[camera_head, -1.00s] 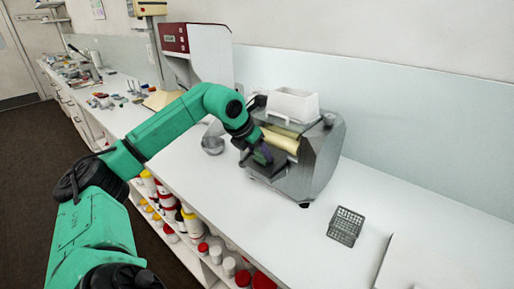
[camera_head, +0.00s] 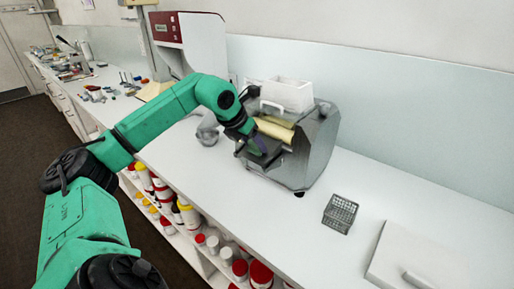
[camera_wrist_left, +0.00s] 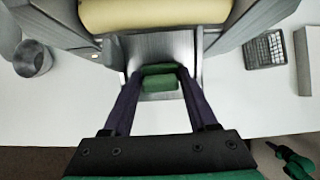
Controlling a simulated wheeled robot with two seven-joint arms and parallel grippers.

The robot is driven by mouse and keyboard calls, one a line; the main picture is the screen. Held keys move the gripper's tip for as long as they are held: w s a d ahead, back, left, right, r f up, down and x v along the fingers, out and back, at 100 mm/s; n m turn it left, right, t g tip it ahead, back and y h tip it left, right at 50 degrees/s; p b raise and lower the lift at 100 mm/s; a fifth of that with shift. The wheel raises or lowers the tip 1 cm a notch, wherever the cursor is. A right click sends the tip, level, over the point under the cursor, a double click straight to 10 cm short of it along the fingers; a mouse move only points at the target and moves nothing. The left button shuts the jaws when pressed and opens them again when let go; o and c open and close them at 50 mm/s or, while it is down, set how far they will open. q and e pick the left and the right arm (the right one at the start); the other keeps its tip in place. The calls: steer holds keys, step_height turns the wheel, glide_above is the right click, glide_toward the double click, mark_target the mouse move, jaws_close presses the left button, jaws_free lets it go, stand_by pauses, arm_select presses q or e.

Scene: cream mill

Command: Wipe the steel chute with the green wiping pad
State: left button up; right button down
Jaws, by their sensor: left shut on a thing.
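My left gripper (camera_head: 260,150) is at the front of the grey mill, just below its cream rollers. In the left wrist view, the gripper (camera_wrist_left: 160,80) is shut on the green wiping pad (camera_wrist_left: 160,83), which sits between the two dark fingers. The pad is over the steel chute (camera_wrist_left: 180,46), a brushed metal plate below the roller, and appears to lie against it. I cannot tell for certain whether they touch. In the head view the pad is hidden by the gripper, and the chute is mostly hidden.
The mill (camera_head: 318,150) has cream rollers (camera_head: 275,129) and a white bin (camera_head: 287,95) on top. A metal beaker (camera_wrist_left: 33,58) stands left of it. Bottles fill the shelf below.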

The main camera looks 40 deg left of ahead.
arm_select(q)
steer(key=shift+s+f+b, duration=0.45)
steer(key=shift+f+b, duration=0.2)
steer(key=shift+b, duration=0.3)
steer(key=shift+s+r, duration=0.1)
steer(key=shift+s, duration=0.1)
step_height(320, 180, up, 8)
steer(key=s+p, duration=0.1)
steer(key=p, duration=0.4)
